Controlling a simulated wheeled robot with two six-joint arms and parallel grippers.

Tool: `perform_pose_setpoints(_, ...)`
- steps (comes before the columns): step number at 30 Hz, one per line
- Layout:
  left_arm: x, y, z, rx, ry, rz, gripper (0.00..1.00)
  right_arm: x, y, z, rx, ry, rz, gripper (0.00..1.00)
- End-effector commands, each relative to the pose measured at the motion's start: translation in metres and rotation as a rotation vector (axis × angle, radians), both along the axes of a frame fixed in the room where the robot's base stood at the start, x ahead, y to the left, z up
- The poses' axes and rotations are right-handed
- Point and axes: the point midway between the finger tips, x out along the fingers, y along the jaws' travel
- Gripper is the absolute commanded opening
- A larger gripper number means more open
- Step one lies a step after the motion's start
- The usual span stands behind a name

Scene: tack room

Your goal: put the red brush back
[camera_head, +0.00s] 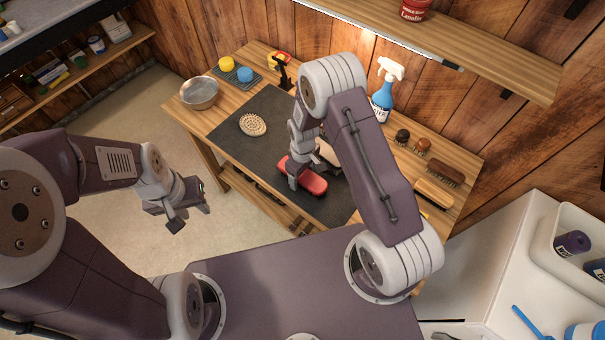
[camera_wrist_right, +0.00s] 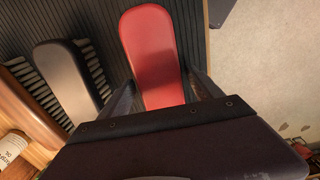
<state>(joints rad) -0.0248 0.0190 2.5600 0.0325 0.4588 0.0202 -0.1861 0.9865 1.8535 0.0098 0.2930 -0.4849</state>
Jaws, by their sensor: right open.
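The red brush (camera_head: 313,183) lies on the dark mat (camera_head: 222,139) on the wooden bench, its rounded red back facing up. In the right wrist view the red brush (camera_wrist_right: 152,50) stands between the fingers of my right gripper (camera_wrist_right: 163,90), which is open, with one finger along each side. I cannot tell whether the fingers touch it. In the head view my right arm hides part of the mat and the things behind it. My left gripper (camera_head: 188,208) hangs over the floor left of the bench, apart from everything, and looks open and empty.
A dark-backed brush (camera_wrist_right: 68,80) with pale bristles lies close left of the red brush. Several brushes (camera_head: 445,172) stand along the bench's right side. A spray bottle (camera_head: 382,95), a metal bowl (camera_head: 199,93) and a round woven pad (camera_head: 252,125) are also there. A shelf (camera_head: 470,50) overhangs the back.

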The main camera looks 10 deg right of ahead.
Motion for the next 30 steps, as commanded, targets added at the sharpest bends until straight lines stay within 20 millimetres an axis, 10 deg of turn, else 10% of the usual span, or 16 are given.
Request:
perform_pose_setpoints(18,0.0,0.0,-0.015,0.0,0.0,0.0,0.36,0.0,0.0,0.107,0.001,-0.004,0.0,0.74)
perform_pose_setpoints(26,0.0,0.0,-0.016,0.0,0.0,0.0,0.36,-0.001,-0.001,0.124,0.0,0.0,-0.001,0.74)
perform_pose_setpoints(30,0.0,0.0,-0.015,0.0,0.0,0.0,0.36,-0.029,-0.019,0.146,0.01,-0.023,-0.163,0.74)
